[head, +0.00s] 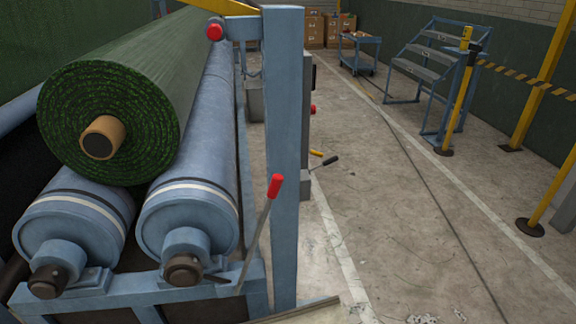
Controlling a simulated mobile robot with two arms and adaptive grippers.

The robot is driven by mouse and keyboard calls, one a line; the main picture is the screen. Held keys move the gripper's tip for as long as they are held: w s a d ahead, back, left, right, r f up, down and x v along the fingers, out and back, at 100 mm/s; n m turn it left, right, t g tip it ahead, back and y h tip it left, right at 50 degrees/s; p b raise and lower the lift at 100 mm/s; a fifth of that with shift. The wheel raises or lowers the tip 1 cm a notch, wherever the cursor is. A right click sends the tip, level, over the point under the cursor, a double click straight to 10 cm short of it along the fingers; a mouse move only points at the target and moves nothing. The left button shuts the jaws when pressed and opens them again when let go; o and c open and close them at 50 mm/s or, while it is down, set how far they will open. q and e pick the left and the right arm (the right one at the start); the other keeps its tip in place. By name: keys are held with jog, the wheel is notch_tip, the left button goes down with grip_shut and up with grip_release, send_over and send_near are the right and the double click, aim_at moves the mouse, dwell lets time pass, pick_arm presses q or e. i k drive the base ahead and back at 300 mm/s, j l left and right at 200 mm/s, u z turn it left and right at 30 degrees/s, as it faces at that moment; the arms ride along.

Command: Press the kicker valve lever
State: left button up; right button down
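A lever with a red grip (275,186) rises on a thin metal rod beside the blue upright post (284,130), at the front end of the rollers. A second lever with a black grip (330,161) sticks out to the right behind the post, with a small yellow handle (316,153) near it. I cannot tell from the picture which of these is the kicker valve lever. The bases of the black and yellow ones are partly hidden by the post. Neither of my grippers is in view.
A green turf roll (112,118) rests on two blue rollers (190,205) at left. Red buttons (214,32) sit on the frame. Blue steps (437,60), a blue cart (360,45) and yellow posts (462,90) stand at right. The concrete floor (400,220) between is clear.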

aim_at(318, 154)
jog(key=i+l+u, duration=0.15)
jog(key=l+u, duration=0.3)
jog(key=i+l+u, duration=0.1)
jog(key=l+u, duration=0.6)
jog(key=l, duration=1.4)
jog(key=i, duration=0.05)
